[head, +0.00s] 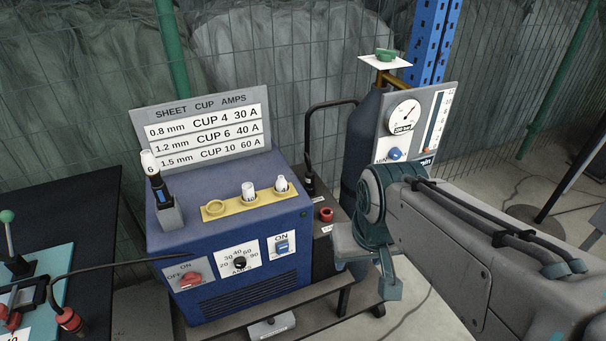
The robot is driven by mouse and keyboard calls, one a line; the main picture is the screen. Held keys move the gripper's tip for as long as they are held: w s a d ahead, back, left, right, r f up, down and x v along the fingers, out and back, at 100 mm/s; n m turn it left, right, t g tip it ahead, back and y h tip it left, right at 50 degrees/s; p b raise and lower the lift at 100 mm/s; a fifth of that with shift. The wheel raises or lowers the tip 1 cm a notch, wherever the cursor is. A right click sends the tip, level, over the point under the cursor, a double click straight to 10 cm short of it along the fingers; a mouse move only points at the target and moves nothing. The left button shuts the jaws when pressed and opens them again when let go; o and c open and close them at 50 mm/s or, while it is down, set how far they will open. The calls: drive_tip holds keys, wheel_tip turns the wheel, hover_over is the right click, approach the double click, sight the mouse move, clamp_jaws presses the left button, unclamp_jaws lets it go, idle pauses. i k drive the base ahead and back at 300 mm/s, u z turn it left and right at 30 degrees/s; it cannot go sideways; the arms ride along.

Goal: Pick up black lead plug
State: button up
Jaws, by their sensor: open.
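A small dark upright piece (309,182), which looks like the black lead plug, stands at the right side of the blue welding machine (240,262), behind a red round socket (326,214). A black tube or lead curves up above it; I cannot tell whether they join. My gripper (366,268) is at the right of the machine, in front of the gas bottle and nearer to me than the dark piece. Its jaws are open, with nothing seen between them. It is apart from the dark piece, to its lower right.
A torch (158,185) stands in a holder on the machine, beside a yellow cup rack (215,210). A gas bottle (362,135) with a gauge panel (443,105) stands behind my arm. At left, a dark table (85,215) holds a red-ended lead (70,321).

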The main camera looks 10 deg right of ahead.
sight(309, 182)
drive_tip(key=z, duration=0.4)
drive_tip(key=k, duration=0.55)
drive_tip(key=z, duration=0.8)
drive_tip(key=i, duration=0.85)
drive_tip(key=u, duration=0.95)
drive_tip(key=i, duration=0.7)
drive_tip(key=u, duration=0.75)
